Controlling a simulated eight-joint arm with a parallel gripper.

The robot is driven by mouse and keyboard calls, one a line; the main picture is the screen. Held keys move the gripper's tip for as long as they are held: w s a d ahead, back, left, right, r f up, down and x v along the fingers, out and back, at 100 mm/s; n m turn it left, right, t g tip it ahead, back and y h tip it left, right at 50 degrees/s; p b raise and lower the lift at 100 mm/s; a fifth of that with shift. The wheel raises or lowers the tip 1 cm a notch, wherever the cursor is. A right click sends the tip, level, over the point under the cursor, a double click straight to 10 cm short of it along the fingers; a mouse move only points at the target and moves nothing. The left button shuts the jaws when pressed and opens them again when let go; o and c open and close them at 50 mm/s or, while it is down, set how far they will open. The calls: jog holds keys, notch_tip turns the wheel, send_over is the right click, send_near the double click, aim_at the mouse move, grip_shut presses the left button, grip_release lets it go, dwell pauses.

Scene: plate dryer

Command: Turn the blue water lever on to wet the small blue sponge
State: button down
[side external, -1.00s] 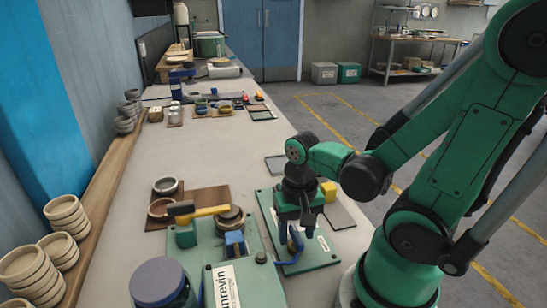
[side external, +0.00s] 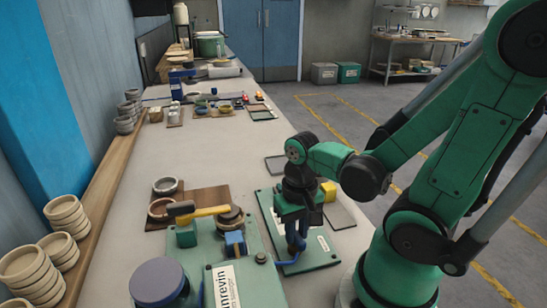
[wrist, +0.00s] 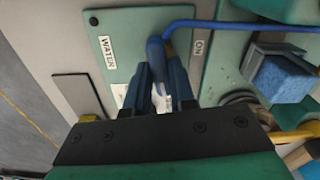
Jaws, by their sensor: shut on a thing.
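The blue water lever (wrist: 156,52) stands on a green plate (wrist: 130,25) marked WATER and ON in the wrist view. My gripper (wrist: 162,88) is shut on the lever, with its dark fingers on either side. In the side view, my gripper (side external: 293,234) is low over the green plate (side external: 322,262) and hides most of the lever. The small blue sponge (side external: 235,243) sits on the green machine to the left of my gripper. The sponge also shows at the right in the wrist view (wrist: 283,77). I cannot tell whether it is wet.
A blue pipe (side external: 286,263) runs from the lever plate towards the machine (side external: 258,285). A yellow-handled tool (side external: 208,211) lies across the machine near the sponge. A yellow block (side external: 329,190) and a dark pad (side external: 340,216) are right of my gripper.

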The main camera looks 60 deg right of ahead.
jog(key=n, duration=0.4)
jog(key=shift+n, duration=0.3)
jog(key=n, duration=0.3)
jog(key=shift+n, duration=0.3)
jog(key=n, duration=0.4)
jog(key=shift+n, duration=2.1)
jog(key=c, duration=0.7)
grip_release()
jog(key=shift+c, duration=0.2)
jog(key=shift+r, duration=0.15)
